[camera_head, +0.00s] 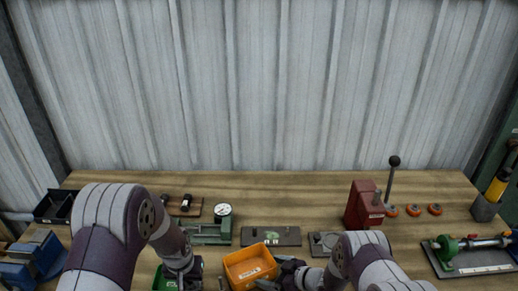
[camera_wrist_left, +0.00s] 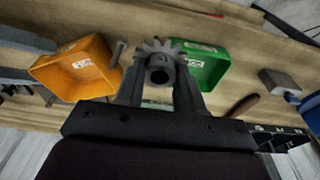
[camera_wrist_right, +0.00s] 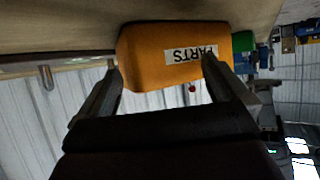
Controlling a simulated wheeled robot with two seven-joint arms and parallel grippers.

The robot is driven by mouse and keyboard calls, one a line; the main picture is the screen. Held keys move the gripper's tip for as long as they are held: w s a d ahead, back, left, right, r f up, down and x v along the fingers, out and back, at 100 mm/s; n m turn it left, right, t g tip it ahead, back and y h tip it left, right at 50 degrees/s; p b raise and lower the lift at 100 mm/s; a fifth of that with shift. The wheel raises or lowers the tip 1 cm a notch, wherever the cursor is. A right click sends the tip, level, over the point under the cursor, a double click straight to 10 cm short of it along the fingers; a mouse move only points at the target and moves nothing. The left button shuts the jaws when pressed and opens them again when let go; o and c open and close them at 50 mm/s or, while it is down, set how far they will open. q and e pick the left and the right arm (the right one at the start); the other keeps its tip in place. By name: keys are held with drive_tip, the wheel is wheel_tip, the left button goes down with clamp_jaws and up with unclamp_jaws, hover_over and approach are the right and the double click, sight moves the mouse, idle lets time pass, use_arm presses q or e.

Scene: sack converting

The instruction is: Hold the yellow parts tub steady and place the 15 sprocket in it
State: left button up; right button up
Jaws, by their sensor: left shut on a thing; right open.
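The yellow-orange parts tub (camera_head: 237,263) stands at the front middle of the bench, with a white label; it also shows in the left wrist view (camera_wrist_left: 98,45) and looks empty inside. My left gripper (camera_head: 192,275) is shut on a grey toothed sprocket (camera_wrist_left: 150,47), held to the left of the tub in the head view. The number on the sprocket is not readable. My right gripper (camera_head: 279,284) is open at the tub's right side. In the right wrist view, the tub's labelled wall (camera_wrist_right: 145,72) shows between and beyond the fingers; I cannot tell whether they touch it.
A green tub (camera_wrist_left: 207,70) stands close to the sprocket. Behind are a green dial gauge stand (camera_head: 212,232), a dark plate (camera_head: 270,237) and a red lever press (camera_head: 365,208). A small rod (camera_wrist_left: 119,52) stands between the tubs. Bare wood lies along the back.

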sight(262, 269)
drive_tip(key=b+x, duration=0.2)
drive_tip(key=x, duration=0.2)
drive_tip(key=shift+f+b, duration=0.2)
drive_tip(key=shift+b, duration=0.15)
drive_tip(key=shift+w+a, duration=0.25)
drive_tip(key=shift+c, duration=0.3)
drive_tip(key=shift+r, duration=0.1)
drive_tip(key=c, duration=1.5)
drive_tip(key=shift+r, duration=0.1)
drive_tip(key=shift+c, duration=0.7)
